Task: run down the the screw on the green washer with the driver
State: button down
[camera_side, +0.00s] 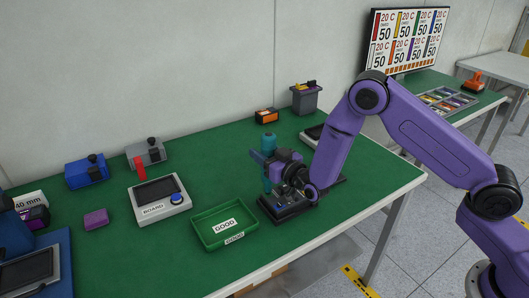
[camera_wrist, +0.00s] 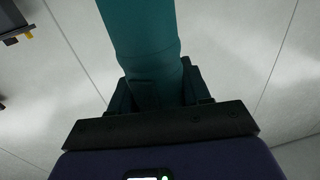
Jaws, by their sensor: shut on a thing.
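My gripper (camera_side: 268,163) is shut on a teal driver (camera_side: 269,142), which stands roughly upright above the left part of a black profile frame (camera_side: 274,211). In the wrist view the driver (camera_wrist: 145,35) fills the space between the dark fingers of my gripper (camera_wrist: 160,92). The driver's lower end is close to the frame. I cannot tell whether it touches a screw. Small fittings show on the frame, but the green washer and its screw are too small or hidden behind my gripper and wrist to make out.
A green tray (camera_side: 207,232) marked GOOD lies just left of the frame. A board device (camera_side: 146,216), a purple block (camera_side: 96,219) and blue (camera_side: 84,175) and grey (camera_side: 150,151) boxes stand farther left. A dark bin (camera_side: 305,101) and an orange-black block (camera_side: 266,116) stand behind.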

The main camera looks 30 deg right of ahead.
jog(key=shift+f, duration=0.3)
dwell(1.1)
